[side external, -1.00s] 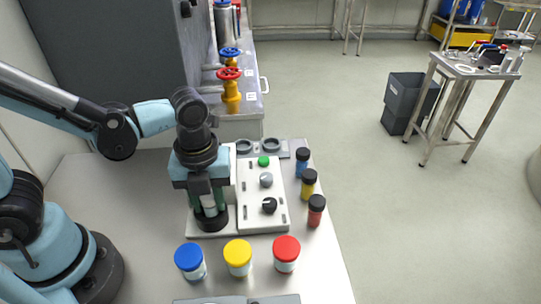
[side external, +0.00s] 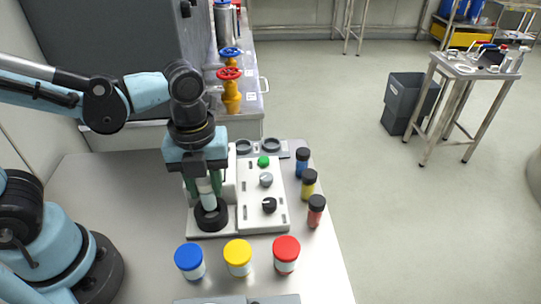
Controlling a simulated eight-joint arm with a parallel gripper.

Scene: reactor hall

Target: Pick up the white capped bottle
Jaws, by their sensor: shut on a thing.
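My gripper (side external: 204,187) points down over the left part of the white device panel. It is shut on the white capped bottle (side external: 206,192), a narrow pale thing between the green fingers. Its upper part is hidden by the gripper. Its lower end is at or just above a black ring-shaped holder (side external: 211,220); I cannot tell whether it is fully clear of the ring.
Blue, yellow and red lidded jars (side external: 238,258) stand in front. Small black-capped vials (side external: 309,185) stand along the right table edge. Red and blue valves (side external: 230,88) stand behind.

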